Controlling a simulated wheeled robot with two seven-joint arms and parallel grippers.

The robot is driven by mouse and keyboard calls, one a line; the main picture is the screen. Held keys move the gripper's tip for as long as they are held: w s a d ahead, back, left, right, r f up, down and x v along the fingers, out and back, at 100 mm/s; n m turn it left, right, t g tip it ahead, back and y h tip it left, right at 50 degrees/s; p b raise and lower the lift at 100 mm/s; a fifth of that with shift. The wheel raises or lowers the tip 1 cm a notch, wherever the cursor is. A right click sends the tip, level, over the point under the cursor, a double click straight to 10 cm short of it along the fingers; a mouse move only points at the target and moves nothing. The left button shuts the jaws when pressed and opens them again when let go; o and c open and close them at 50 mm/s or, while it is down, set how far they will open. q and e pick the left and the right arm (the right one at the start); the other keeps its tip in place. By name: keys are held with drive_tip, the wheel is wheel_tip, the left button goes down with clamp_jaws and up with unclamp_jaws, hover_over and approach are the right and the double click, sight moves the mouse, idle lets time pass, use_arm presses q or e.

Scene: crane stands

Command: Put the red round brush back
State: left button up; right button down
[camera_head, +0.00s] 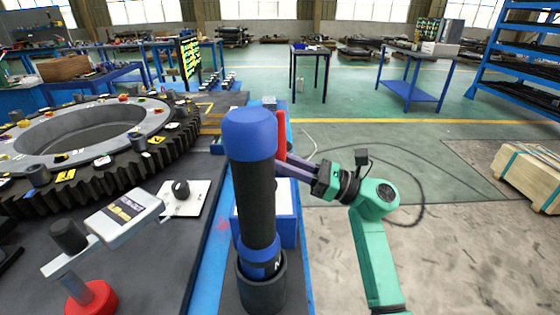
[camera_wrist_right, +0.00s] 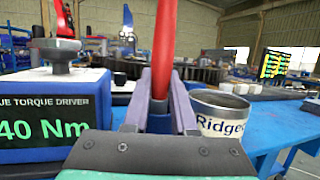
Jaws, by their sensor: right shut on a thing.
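The red round brush (camera_head: 281,134) shows as a narrow upright red piece in the head view, partly hidden behind a large blue-capped dark cylinder. My right gripper (camera_head: 284,163) reaches in from the right and is shut on it. In the right wrist view the red brush (camera_wrist_right: 166,45) stands upright between the two fingers of my right gripper (camera_wrist_right: 160,100). A blue part shows low between the fingers; I cannot tell whether it belongs to the brush. The brush's lower end is hidden. My left gripper is not in view.
The blue-capped cylinder (camera_head: 254,185) stands in a dark cup (camera_head: 262,285) close in front. A torque driver box (camera_wrist_right: 50,112) and a lettered can (camera_wrist_right: 220,118) flank my right gripper. A large gear ring (camera_head: 60,165) fills the left table. Open floor lies right.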

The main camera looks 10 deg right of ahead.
drive_tip(key=c, duration=0.7)
unclamp_jaws()
drive_tip(key=shift+c, duration=0.2)
drive_tip(key=shift+s+d+f, duration=0.1)
drive_tip(key=shift+d+f, duration=0.05)
drive_tip(key=shift+d, duration=0.1)
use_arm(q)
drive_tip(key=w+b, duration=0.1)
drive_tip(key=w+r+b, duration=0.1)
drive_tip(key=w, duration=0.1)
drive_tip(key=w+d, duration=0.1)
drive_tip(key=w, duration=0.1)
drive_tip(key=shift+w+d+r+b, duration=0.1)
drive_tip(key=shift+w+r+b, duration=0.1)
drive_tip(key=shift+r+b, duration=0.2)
use_arm(e)
drive_tip(key=v, duration=1.1)
drive_tip(key=shift+d, duration=0.2)
drive_tip(key=shift+s, duration=0.1)
